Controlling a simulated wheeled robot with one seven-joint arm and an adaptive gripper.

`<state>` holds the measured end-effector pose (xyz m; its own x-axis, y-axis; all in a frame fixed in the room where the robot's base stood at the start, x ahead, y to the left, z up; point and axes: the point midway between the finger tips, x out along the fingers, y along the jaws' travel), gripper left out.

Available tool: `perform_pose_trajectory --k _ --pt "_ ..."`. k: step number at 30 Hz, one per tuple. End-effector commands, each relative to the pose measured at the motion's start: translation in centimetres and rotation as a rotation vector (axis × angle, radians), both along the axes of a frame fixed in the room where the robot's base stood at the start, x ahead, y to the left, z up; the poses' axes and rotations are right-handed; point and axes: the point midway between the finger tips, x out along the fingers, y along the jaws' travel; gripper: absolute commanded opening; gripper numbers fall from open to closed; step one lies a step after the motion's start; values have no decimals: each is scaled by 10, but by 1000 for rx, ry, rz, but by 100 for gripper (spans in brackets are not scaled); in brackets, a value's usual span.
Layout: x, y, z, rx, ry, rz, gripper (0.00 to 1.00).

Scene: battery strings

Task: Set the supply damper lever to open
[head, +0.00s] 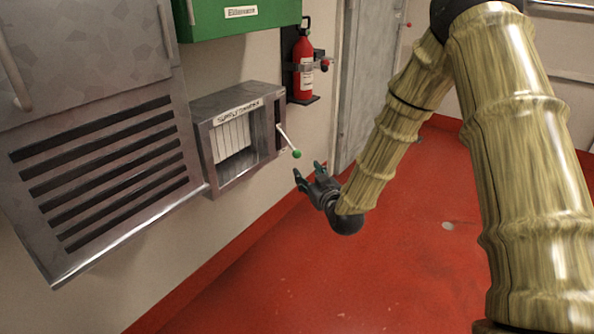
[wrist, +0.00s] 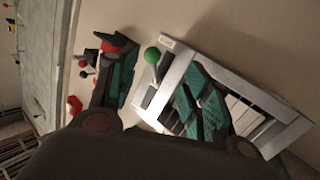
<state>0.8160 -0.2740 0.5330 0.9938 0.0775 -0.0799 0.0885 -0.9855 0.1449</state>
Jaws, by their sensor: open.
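The supply damper box (head: 197,104) is a grey metal frame on the wall, with white slats inside and a label along its top. Its lever (head: 287,141) is a thin white rod on the box's right side, angled down to the right and ending in a green ball knob (head: 297,154). My gripper (head: 308,172) is open and empty, just below and to the right of the knob, apart from it. In the wrist view, the green knob (wrist: 152,55) shows between my spread fingers (wrist: 160,92), beyond them, and the damper box (wrist: 178,58) is behind the right finger.
A louvred grey panel (head: 100,185) stands left of the box. A green box (head: 240,18) is above it. A red fire extinguisher (head: 303,66) hangs on the wall to the upper right, beside a grey door (head: 370,75). The red floor (head: 330,270) is clear.

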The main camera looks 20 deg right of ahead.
Motion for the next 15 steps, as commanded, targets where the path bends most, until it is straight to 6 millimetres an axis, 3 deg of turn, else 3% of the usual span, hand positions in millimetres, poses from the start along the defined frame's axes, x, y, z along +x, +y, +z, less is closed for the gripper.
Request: perform_pose_trajectory --k 15 --pt "31 -5 5 -12 -84 -5 49"
